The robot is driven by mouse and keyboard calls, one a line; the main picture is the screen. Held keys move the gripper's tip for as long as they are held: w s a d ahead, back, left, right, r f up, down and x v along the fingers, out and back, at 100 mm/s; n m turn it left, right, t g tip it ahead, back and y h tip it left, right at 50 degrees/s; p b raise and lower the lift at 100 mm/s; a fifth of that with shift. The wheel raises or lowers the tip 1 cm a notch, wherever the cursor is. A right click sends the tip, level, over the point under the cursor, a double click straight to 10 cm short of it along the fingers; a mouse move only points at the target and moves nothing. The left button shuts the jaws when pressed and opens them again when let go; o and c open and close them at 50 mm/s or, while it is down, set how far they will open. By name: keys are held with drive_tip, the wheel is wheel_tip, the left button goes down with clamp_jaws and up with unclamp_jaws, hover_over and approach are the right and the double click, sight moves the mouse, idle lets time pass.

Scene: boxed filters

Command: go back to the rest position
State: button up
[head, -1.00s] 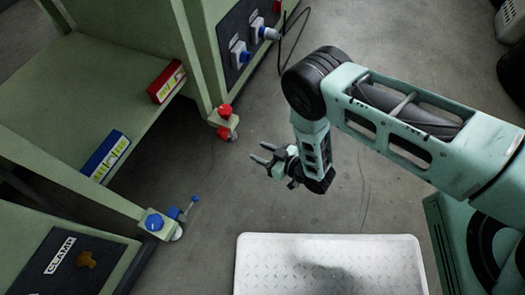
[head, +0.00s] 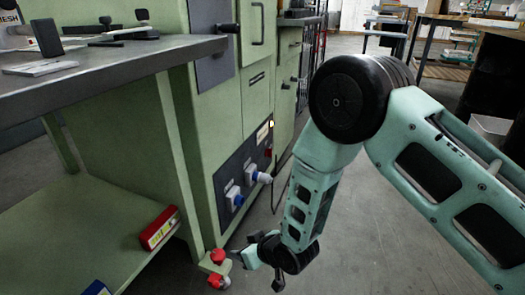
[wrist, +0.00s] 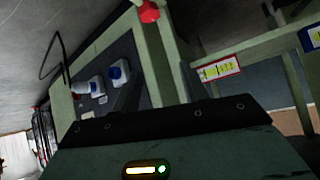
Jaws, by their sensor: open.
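My gripper (head: 252,257) hangs low in the head view, in front of the green machine's foot. It is open, and nothing shows between its fingers. My teal arm bends down to it from the right side. The red box also shows in the wrist view (wrist: 219,70). A blue box (head: 97,288) is cut off at the bottom edge.
A grey worktop (head: 120,65) with dark tools stands at left. The green machine (head: 215,120) has blue-and-white plugs (head: 258,176) facing my arm. A red caster (head: 219,281) is near my gripper. Open floor (head: 375,240) lies right; benches (head: 430,40) stand farther back.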

drive_tip(key=s+d+r+g+h, duration=0.2)
drive_tip(key=s+d+r, duration=0.15)
drive_tip(key=r, duration=0.45)
drive_tip(key=s+d+r+g+h, duration=0.15)
drive_tip(key=s+r, duration=0.25)
drive_tip(key=r, duration=0.4)
drive_tip(key=s+d+r+g+h, duration=0.1)
drive_tip(key=s+d+r+h, duration=0.1)
drive_tip(key=s+d+r, duration=0.6)
drive_tip(key=s+d+r+g+h, duration=0.1)
drive_tip(key=s+d+r+g, duration=0.15)
drive_tip(key=s+d, duration=0.5)
wheel_tip(320, 180, up, 35)
drive_tip(key=s+a+p, duration=0.1)
drive_tip(key=p, duration=3.4)
drive_tip(key=shift+s+a+m+t, duration=0.25)
drive_tip(key=shift+a+m+t, duration=0.05)
drive_tip(key=shift+a, duration=0.05)
